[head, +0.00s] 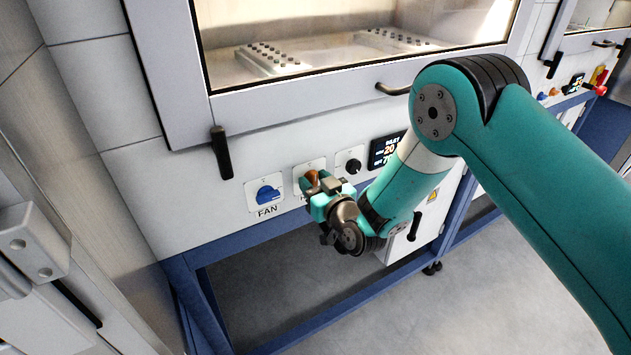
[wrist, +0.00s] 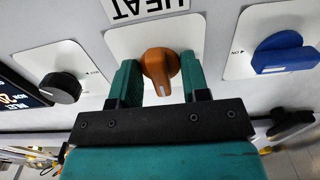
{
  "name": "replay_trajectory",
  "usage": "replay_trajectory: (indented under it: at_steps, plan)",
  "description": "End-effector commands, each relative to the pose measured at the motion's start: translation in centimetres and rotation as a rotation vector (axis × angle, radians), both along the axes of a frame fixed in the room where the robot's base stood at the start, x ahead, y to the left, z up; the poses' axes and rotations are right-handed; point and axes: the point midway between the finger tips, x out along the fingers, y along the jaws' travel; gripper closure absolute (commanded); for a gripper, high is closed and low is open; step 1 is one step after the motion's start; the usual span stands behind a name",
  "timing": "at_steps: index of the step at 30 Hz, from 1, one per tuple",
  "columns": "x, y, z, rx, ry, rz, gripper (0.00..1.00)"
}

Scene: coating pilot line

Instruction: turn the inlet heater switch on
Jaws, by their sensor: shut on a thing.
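The inlet heater switch is an orange rotary knob (head: 311,176) on a white plate on the cabinet's front panel, between the blue FAN switch and a black knob. In the wrist view the orange knob (wrist: 160,66) sits by an upside-down HEAT label (wrist: 150,8); its grip bar runs roughly up and down the picture. My gripper (head: 316,184) is at the panel, and in the wrist view its two teal fingers (wrist: 158,78) stand on either side of the orange knob, shut on it. In the head view my gripper hides part of the knob and its label.
The blue FAN switch (head: 267,195) is just left. The black knob (head: 353,164) and a lit display (head: 385,151) are to the right. A black latch handle (head: 222,152) hangs above left. A blue frame rail (head: 235,240) runs below the panel.

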Motion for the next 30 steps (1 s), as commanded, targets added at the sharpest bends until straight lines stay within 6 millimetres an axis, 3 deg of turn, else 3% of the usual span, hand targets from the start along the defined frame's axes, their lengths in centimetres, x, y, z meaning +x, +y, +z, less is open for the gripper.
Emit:
replay_trajectory:
  at_steps: [5, 18, 30]
  plan:
    - [0.04, -0.07, 0.14, 0.025, 0.017, -0.001, 0.88]
    - [0.05, -0.10, 0.32, 0.587, 0.396, -0.002, 0.88]
    - [0.06, -0.07, 0.10, 0.656, 0.440, -0.002, 0.88]
